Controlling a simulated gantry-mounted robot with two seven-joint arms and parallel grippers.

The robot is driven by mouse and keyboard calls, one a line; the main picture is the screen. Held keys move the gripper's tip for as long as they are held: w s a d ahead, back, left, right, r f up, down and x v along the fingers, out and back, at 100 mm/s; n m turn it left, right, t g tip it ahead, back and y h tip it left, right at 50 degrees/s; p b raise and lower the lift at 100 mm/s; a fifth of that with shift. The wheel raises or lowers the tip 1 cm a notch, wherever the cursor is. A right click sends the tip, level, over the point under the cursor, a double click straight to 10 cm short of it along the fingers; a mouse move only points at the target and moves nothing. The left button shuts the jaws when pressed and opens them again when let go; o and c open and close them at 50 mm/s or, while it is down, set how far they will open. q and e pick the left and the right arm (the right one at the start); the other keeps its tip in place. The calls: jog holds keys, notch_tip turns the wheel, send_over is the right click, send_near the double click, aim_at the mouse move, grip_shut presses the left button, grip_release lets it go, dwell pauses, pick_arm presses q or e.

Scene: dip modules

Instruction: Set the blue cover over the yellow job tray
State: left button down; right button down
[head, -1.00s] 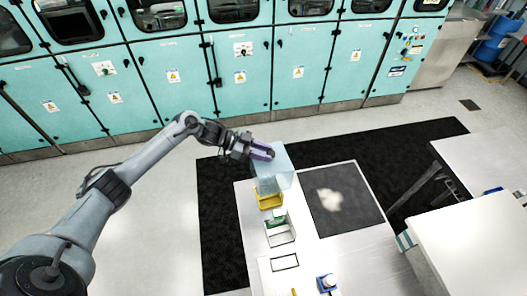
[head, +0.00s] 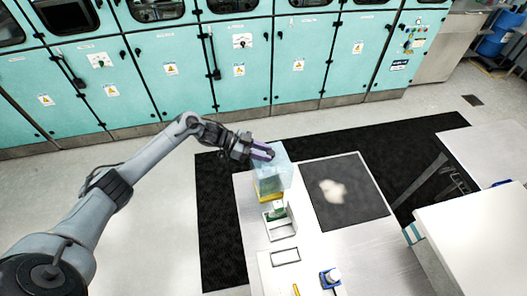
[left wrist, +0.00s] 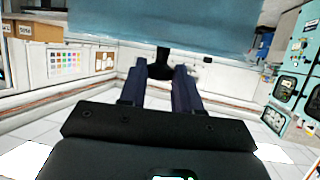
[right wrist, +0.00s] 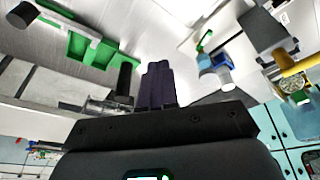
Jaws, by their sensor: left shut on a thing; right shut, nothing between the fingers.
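The translucent light-blue cover (head: 275,175) is at the far end of the table. My left gripper (head: 264,153) is shut on it near its top. In the left wrist view the cover (left wrist: 170,20) fills the top, with a dark handle-like part at the fingertips (left wrist: 165,72). The yellow job tray (head: 268,197) shows below and partly behind the cover's lower edge; much of it is hidden. I cannot tell whether the cover touches it. My right gripper (right wrist: 158,80) is shut and empty in the right wrist view; it is outside the head view.
A white-framed tray with green (head: 278,218) stands close in front of the yellow one. A dark mat (head: 350,205) with a pale patch lies to the right. A blue-and-white object (head: 330,279) is near the front. Teal cabinets (head: 240,70) stand behind.

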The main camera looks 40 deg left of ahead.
pick_arm(q)
jog(key=shift+f+b, duration=1.6)
jog(key=shift+f, duration=0.6)
jog(key=shift+f+b, duration=1.35)
jog(key=shift+f, duration=0.35)
jog(key=c, duration=0.7)
grip_release()
